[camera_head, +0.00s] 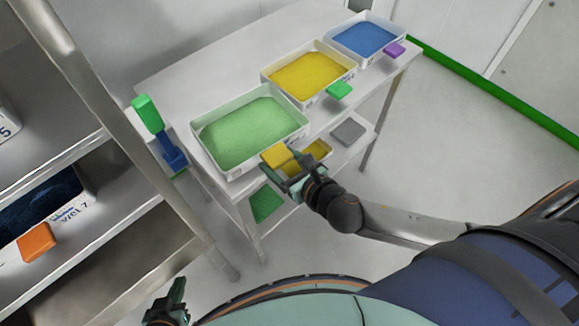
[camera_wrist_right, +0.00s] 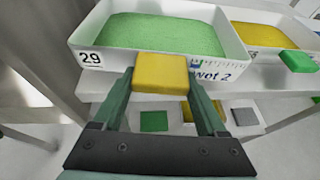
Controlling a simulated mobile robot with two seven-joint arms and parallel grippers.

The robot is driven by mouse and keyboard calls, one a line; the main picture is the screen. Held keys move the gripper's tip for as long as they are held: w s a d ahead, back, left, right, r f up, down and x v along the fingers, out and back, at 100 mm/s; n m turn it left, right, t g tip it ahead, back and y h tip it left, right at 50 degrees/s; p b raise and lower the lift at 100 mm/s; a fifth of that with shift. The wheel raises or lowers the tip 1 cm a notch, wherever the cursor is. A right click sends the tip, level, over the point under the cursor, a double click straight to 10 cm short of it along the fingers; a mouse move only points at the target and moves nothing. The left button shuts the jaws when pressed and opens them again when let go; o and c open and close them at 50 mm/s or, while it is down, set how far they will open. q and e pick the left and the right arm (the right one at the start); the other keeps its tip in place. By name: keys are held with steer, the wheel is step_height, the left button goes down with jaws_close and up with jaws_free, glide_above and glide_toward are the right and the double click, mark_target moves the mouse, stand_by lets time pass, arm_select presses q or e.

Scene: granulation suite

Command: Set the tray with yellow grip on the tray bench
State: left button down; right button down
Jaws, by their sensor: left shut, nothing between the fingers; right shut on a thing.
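The tray with yellow grip (camera_head: 228,172) is white and holds green granules. It is at the near-left end of the tray bench (camera_head: 178,76) and looks level on its top; the exact contact underneath is hidden. The tray also shows in the right wrist view (camera_wrist_right: 110,57), with "29" on its front. My right gripper (camera_head: 288,165) is shut on the yellow grip (camera_head: 276,155), which sits between its fingers in the right wrist view (camera_wrist_right: 160,72). My left gripper (camera_head: 177,297) is shut and empty at the bottom left, away from the bench.
A tray of yellow granules with a green grip (camera_head: 339,89) and a tray of blue granules with a purple grip (camera_head: 394,49) stand farther along the bench. Coloured squares lie on its lower shelf. A metal rack (camera_head: 150,180) with an orange-gripped tray (camera_head: 38,242) stands left.

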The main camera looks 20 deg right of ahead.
mark_target(259, 147)
steer(key=w, duration=0.2)
steer(key=w+a+b, duration=0.1)
steer(key=w, duration=0.1)
steer(key=w+a, duration=0.1)
steer(key=w, duration=0.1)
steer(key=shift+w+a+b, duration=0.2)
steer(key=shift+w+b, duration=0.05)
steer(key=shift+b, duration=0.05)
steer(key=shift+w+a+f, duration=0.1)
steer(key=shift+w, duration=0.15)
steer(key=shift+f+b, duration=0.55)
steer(key=shift+f, duration=0.3)
jaws_free()
steer(key=shift+s, duration=0.1)
steer(key=shift+f, duration=0.15)
steer(key=shift+s, duration=0.15)
